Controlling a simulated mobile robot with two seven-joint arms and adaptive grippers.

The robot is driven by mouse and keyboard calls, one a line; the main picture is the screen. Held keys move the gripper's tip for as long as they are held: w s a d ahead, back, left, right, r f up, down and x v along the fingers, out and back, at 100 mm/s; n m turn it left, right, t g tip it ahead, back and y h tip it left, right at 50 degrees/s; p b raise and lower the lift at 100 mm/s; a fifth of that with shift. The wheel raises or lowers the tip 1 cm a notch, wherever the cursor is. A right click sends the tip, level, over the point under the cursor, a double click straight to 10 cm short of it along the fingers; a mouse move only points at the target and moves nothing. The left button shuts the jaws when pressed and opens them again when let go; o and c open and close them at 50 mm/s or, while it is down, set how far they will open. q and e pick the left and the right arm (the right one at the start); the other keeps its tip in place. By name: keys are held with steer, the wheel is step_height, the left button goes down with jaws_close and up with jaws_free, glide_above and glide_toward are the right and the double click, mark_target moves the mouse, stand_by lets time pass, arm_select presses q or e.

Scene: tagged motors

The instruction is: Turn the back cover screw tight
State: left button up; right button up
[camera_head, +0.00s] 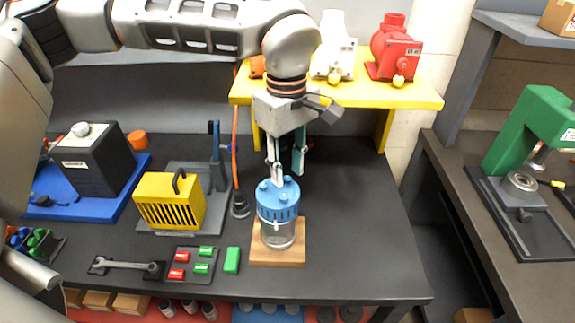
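The motor (278,232) stands upright on a wooden block (262,257) near the front of the dark bench. It has a clear lower body and a blue back cover (277,208) on top. Small blue screw heads (285,195) stand up from the cover. My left gripper (286,174) points down just above the cover. One pale fingertip is at or just over a screw at the cover's rear; I cannot tell whether it touches. The spacing of the fingers and anything between them are unclear. My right gripper is not in view.
A yellow caged unit (170,201) and a blue tray (120,190) with a dark box are left. A wrench (125,266) and a tag board (191,264) lie in front. A yellow shelf (350,92) stands behind, with a red motor (394,50). The bench right of the motor is clear.

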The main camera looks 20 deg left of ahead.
mark_target(287, 177)
arm_select(q)
steer(key=shift+r, duration=0.1)
step_height(287, 177, up, 12)
stand_by(0.5)
